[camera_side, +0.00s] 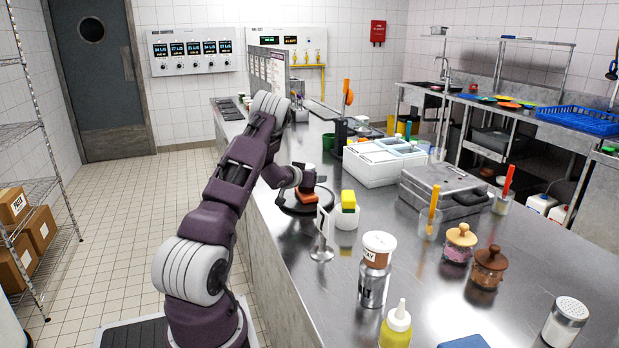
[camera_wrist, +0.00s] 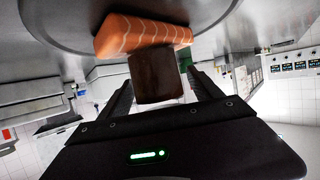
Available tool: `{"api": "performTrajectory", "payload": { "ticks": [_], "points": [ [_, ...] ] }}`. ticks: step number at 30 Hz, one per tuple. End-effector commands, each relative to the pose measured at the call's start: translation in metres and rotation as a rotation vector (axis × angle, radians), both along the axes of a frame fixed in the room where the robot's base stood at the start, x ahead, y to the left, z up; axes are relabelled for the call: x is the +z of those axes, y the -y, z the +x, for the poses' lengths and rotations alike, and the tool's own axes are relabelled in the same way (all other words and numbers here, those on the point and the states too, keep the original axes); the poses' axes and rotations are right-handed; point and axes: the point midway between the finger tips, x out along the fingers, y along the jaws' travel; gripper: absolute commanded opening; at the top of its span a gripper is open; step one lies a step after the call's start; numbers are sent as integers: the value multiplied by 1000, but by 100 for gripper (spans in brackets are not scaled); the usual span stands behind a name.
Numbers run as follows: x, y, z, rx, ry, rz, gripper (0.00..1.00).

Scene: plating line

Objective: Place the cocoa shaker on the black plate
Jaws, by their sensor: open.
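The black plate (camera_side: 290,206) lies near the counter's left edge in the side view. An orange, white-striped salmon block (camera_side: 307,195) sits on it; the block also shows in the wrist view (camera_wrist: 120,36). A dark brown body with a pale top, seemingly the cocoa shaker (camera_side: 308,182), stands upright at the salmon. I cannot tell whether it rests on the salmon or on the plate behind it. My gripper (camera_wrist: 160,84) is open, with its fingers on either side of the brown body (camera_wrist: 158,78). Whether the fingers touch it is unclear.
A white tub with a yellow sponge (camera_side: 346,215) and a small metal stand (camera_side: 321,250) are near the plate. A white container box (camera_side: 375,165) stands behind. Jars and a labelled can (camera_side: 373,285) are nearer the camera. The counter between them has free room.

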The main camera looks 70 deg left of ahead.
Motion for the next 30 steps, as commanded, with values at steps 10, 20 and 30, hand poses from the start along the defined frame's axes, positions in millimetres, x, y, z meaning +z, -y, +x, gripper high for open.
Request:
{"api": "performTrajectory", "payload": {
  "ticks": [10,20,30],
  "points": [
    [21,30,-31,3,1,-2,74],
    [45,73,-74,2,0,-2,74],
    [150,204,-15,-71,-130,-42,74]
  ]
}}
